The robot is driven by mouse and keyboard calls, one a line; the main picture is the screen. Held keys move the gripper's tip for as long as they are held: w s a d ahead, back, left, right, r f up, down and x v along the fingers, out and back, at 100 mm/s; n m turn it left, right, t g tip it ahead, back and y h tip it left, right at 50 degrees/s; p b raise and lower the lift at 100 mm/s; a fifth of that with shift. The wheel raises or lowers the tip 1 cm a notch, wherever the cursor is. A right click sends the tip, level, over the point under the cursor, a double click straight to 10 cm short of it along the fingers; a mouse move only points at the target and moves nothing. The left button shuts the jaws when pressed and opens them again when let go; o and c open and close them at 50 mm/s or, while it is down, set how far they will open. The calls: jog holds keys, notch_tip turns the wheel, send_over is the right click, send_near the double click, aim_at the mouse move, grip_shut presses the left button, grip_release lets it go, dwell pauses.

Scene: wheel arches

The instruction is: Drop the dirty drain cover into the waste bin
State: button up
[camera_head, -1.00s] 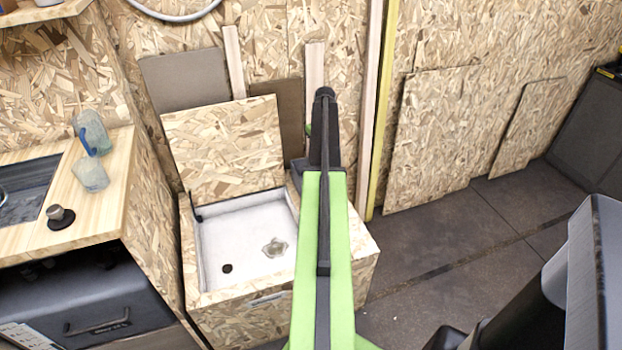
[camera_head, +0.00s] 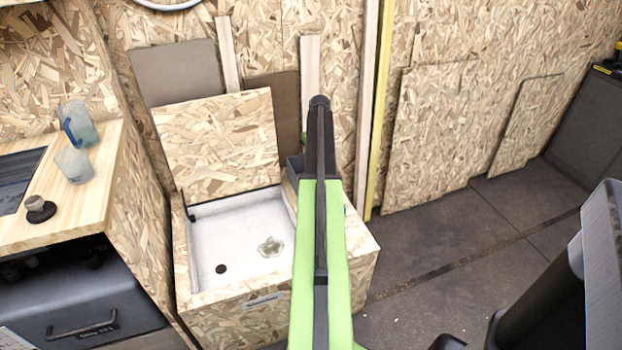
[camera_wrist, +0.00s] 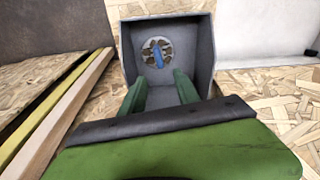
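In the wrist view a round, holed drain cover (camera_wrist: 146,53), brownish with a blue streak, lies inside the grey waste bin (camera_wrist: 203,62), against its bottom. My gripper (camera_wrist: 162,77) points into the bin; its two green fingers are apart, with nothing visible held between them. The cover shows beyond the fingertips. In the head view the bin (camera_head: 294,168) is a small dark box beside the white basin, mostly hidden behind my arm. My gripper is almost fully hidden there.
The white basin (camera_head: 240,225) holds a crumpled translucent piece (camera_head: 270,247) and a dark drain hole (camera_head: 221,269). Its chipboard lid (camera_head: 222,140) stands open. A counter at left holds two clear cups (camera_head: 76,124). The floor at right (camera_head: 440,250) is clear.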

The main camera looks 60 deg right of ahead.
notch_tip(320, 180, up, 17)
jog(key=s+a+p, duration=0.1)
jog(key=p, duration=1.6)
jog(key=shift+s+r, duration=0.2)
jog(key=shift+s, duration=0.2)
jog(key=shift+s+f, duration=0.1)
